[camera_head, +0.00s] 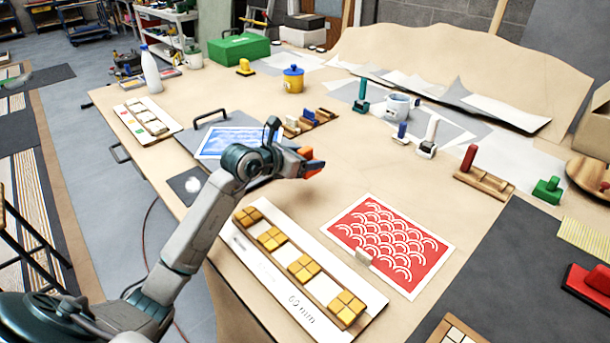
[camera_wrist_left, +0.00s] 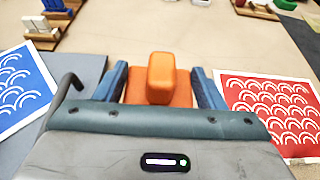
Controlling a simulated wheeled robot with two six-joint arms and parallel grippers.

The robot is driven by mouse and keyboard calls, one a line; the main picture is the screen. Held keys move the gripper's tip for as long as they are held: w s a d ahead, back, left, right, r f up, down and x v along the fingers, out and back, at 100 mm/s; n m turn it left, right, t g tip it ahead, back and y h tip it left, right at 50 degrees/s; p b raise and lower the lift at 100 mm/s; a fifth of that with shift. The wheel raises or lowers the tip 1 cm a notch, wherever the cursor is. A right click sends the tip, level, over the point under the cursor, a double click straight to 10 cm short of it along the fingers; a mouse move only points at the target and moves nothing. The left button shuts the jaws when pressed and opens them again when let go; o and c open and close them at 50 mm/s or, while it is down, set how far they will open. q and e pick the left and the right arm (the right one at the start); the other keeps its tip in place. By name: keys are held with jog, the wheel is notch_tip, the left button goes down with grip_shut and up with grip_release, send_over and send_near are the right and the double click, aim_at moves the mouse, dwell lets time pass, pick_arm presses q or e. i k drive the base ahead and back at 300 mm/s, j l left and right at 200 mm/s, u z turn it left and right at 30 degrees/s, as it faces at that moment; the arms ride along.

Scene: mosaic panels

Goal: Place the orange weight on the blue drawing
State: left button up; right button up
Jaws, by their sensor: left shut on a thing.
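The orange weight (camera_wrist_left: 160,80) is between the two blue fingers of my left gripper (camera_wrist_left: 162,90) in the left wrist view. In the head view the left gripper (camera_head: 308,163) is shut on the orange weight (camera_head: 314,168), which is partly hidden by the fingers. It is over the table, to the right of the blue drawing. The blue drawing (camera_head: 226,141) lies on a grey board with a handle, left of the gripper; it also shows at the left of the left wrist view (camera_wrist_left: 22,88). My right gripper is not in view.
A red drawing (camera_head: 389,244) lies to the right. A long panel (camera_head: 283,277) with yellow tiles lies in front. A wooden rack (camera_head: 310,123) with small weights stands behind the gripper. A red weight on a wooden rack (camera_head: 484,182) stands at the right.

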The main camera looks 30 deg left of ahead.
aim_at(229, 142)
jog(key=k+j, duration=0.1)
jog(key=j, duration=0.3)
jog(key=k+j, duration=0.15)
jog(key=j, duration=0.25)
jog(key=k+j, duration=0.1)
jog(key=j, duration=0.3)
